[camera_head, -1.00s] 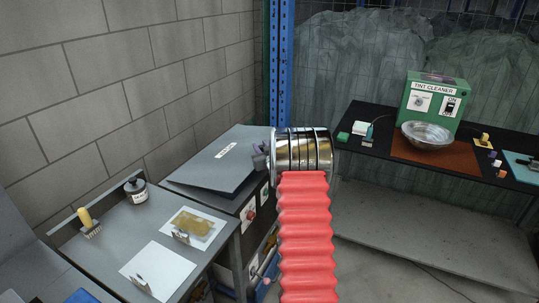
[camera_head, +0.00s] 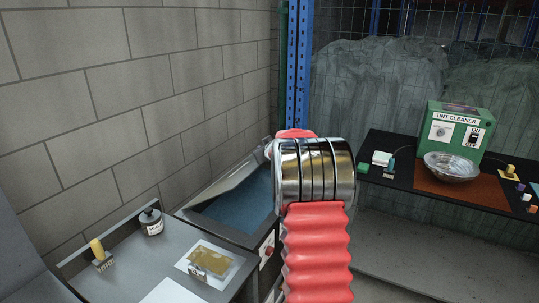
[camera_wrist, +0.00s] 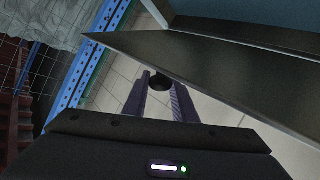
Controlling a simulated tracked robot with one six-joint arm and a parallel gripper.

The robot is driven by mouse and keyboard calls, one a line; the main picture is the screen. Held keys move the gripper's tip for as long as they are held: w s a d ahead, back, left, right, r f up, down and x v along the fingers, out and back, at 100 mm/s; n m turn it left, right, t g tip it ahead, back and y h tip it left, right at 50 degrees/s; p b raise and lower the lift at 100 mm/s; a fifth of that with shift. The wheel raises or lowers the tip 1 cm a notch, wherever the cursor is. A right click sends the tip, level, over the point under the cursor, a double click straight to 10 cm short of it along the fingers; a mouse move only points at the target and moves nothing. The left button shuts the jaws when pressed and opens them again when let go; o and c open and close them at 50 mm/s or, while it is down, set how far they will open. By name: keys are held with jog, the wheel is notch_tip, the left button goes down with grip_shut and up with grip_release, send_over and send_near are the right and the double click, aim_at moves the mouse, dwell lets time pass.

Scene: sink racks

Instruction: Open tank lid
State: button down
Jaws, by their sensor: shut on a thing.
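The grey tank lid (camera_head: 222,188) is tilted up toward the brick wall in the head view. The tank (camera_head: 240,207) below it is partly uncovered and shows a blue inside. In the wrist view, the lid (camera_wrist: 215,62) is a large dark slanted plate with a pointed corner. My gripper (camera_wrist: 160,92) has its two purple fingers shut on a small black knob (camera_wrist: 161,82) by the lid's edge. In the head view my red arm and its metal wrist hide the gripper and the lid's right end.
A green tint cleaner (camera_head: 455,130) and a metal bowl (camera_head: 452,166) stand on the right bench. A blue rack post (camera_head: 300,70) rises behind my arm.

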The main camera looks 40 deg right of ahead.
jog(key=shift+w+a+r, duration=0.2)
jog(key=shift+w+r, duration=0.05)
jog(key=shift+w, duration=0.05)
jog(key=c, duration=1.7)
grip_release()
jog(key=shift+f, duration=0.1)
jog(key=shift+c, duration=0.2)
jog(key=shift+o, duration=1.4)
jog(key=shift+d, duration=0.1)
jog(key=shift+s, duration=0.15)
jog(key=v, duration=1.3)
jog(key=shift+s+a, duration=0.25)
